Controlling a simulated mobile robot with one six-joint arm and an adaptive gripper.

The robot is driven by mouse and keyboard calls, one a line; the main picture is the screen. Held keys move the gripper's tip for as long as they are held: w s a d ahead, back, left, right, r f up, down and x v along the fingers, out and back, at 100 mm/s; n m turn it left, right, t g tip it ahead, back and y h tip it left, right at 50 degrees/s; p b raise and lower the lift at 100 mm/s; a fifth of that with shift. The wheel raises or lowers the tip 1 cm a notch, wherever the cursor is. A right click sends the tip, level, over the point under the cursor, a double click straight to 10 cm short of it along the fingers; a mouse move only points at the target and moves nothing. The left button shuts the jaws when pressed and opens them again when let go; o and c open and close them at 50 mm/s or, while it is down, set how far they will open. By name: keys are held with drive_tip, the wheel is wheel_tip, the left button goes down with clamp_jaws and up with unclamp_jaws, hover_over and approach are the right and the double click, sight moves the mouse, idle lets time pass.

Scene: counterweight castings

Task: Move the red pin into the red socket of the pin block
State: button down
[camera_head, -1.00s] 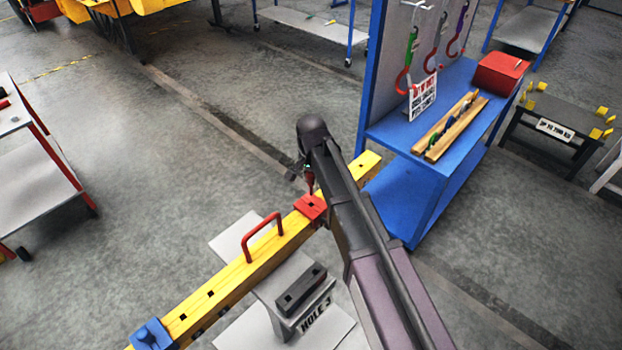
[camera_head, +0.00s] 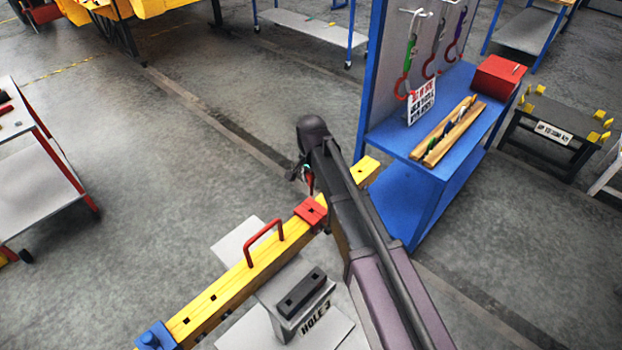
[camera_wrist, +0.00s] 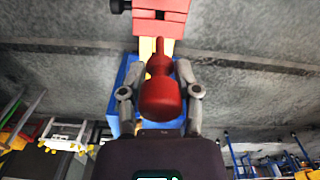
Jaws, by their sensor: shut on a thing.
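The red pin (camera_wrist: 162,95) is held between the two fingers of my gripper (camera_wrist: 159,78) in the wrist view, its narrow end toward the red socket (camera_wrist: 162,16). In the head view the pin (camera_head: 309,180) shows partly beside my dark wrist, a little above the red socket (camera_head: 310,211) and apart from it. The red socket is a red block with a dark square hole, set on a long yellow beam (camera_head: 228,291), the apparent pin block. My gripper's fingers are mostly hidden behind my arm in the head view.
The beam carries a red handle (camera_head: 263,240) and a blue block (camera_head: 155,337) at its near end. A grey stand marked HOLE 3 (camera_head: 303,305) is beside it. A blue workbench (camera_head: 425,195) stands close on the right. Open floor lies to the left.

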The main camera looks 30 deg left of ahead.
drive_tip(key=shift+r, duration=0.15)
drive_tip(key=shift+r+p, duration=3.2)
drive_tip(key=shift+p, duration=0.15)
drive_tip(key=shift+f, duration=0.1)
